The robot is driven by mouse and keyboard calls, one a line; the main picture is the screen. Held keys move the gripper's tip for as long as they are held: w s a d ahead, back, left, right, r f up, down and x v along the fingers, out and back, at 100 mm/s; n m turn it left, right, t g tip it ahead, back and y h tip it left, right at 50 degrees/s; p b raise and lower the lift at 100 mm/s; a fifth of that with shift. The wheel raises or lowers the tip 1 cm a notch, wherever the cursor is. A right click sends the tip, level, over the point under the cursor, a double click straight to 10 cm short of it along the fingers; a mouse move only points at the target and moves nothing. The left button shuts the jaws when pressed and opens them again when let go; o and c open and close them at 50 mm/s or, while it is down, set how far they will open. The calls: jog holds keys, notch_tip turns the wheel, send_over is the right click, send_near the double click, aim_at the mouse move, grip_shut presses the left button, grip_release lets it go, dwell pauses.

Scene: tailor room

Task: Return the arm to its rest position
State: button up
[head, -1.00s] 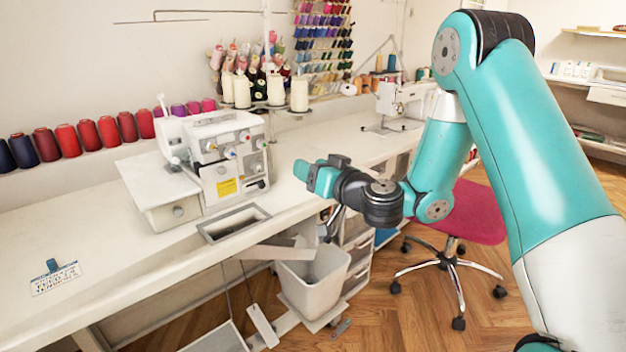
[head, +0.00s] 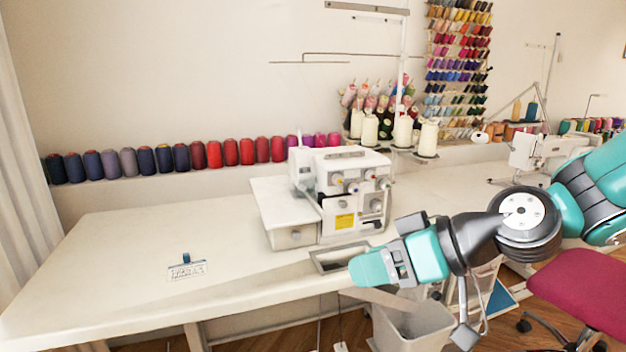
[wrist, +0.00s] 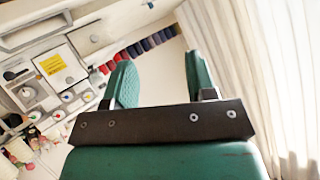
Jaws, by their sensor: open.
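My arm reaches in from the right in the head view, with teal and black links. My gripper (head: 366,268) is at the table's front edge, in front of the white overlock machine (head: 335,195). In the wrist view my gripper (wrist: 160,72) shows two green fingers apart with nothing between them. The same machine (wrist: 50,75) shows at the left of the wrist view.
A white worktable (head: 130,235) carries a small tag card (head: 187,270). A pale bin (head: 415,325) stands below the arm. A magenta chair (head: 580,290) is at the right. Thread spools (head: 215,154) line the back ledge. The table's left part is mostly clear.

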jog(key=s+d+m+g+h, duration=0.1)
jog(key=s+d+g+h, duration=0.2)
jog(key=s, duration=0.5)
jog(key=s+d+m+g+h, duration=0.1)
jog(key=s+d+h, duration=0.25)
jog(key=s, duration=0.35)
notch_tip(320, 180, up, 12)
jog(key=p, duration=1.3)
jog(key=shift+h, duration=0.25)
dwell(4.4)
